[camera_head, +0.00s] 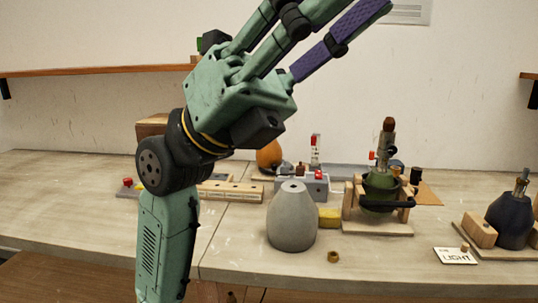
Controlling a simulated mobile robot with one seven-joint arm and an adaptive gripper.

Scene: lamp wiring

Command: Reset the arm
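My gripper (325,22) is raised at the top middle of the head view, above the bench. Its green palm tilts up to the right, and its long fingers stretch out straight with gaps between them. One finger has a purple ribbed pad. The fingertips run to or past the top edge, so their ends are partly hidden. I see nothing held between the fingers. My green arm rises from the bottom left and hides part of the bench.
The bench (70,200) holds a grey vase-shaped lamp base (292,218), a green lamp base in a wooden cradle (378,228), a dark blue lamp base (510,222), a yellow block (329,217), a small brass ring (333,257) and a "LIGHT" card (455,257). Shelves line the wall.

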